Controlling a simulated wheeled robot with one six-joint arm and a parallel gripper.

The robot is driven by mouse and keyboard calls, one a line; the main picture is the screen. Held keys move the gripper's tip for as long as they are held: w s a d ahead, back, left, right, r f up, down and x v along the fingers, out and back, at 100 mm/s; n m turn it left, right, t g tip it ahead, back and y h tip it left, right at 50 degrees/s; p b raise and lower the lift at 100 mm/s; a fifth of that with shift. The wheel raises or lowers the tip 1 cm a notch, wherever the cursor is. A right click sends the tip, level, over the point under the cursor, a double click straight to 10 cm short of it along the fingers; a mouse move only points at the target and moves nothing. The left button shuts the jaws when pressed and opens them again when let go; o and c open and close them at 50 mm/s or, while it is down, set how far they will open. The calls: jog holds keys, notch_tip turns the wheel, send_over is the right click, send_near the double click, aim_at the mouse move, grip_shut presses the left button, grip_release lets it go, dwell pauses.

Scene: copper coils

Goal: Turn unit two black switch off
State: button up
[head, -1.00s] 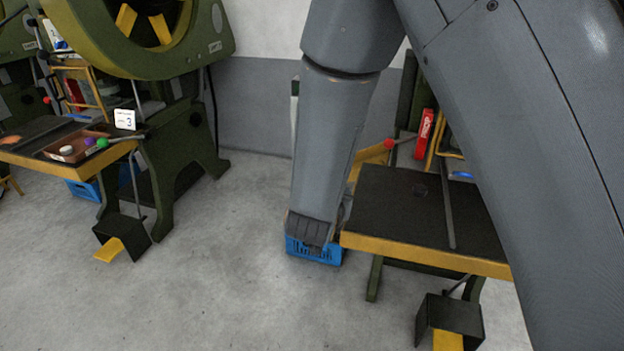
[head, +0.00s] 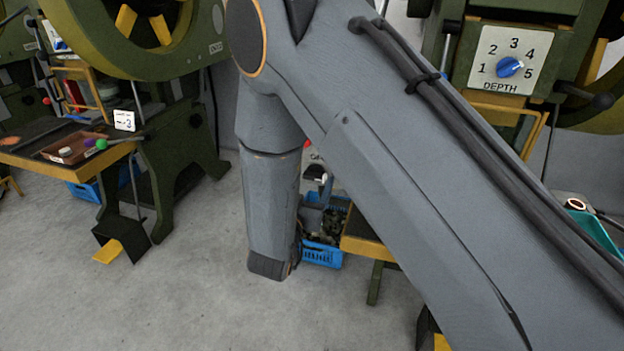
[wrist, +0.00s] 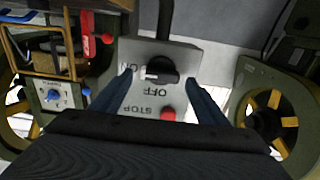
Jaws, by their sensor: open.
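The black switch (wrist: 162,70) is a round knob on a grey control box (wrist: 186,55) in the wrist view, which shows the box upside down. Its white mark points left, toward the ON label; OFF is printed below the knob in the picture. A red STOP button (wrist: 168,114) sits on the same box. My gripper (wrist: 158,80) is open, with one finger on each side of the knob in the picture and nothing between them. I cannot tell whether the fingers touch the box. In the head view my arm hides the gripper.
A machine with a DEPTH dial (head: 510,67) stands at the right in the head view. A blue crate (head: 322,254) with loose contents is on the floor by a yellow-edged table (head: 366,246).

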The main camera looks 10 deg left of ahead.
jog(key=shift+w, duration=0.7)
jog(key=c, duration=1)
jog(key=shift+c, duration=0.2)
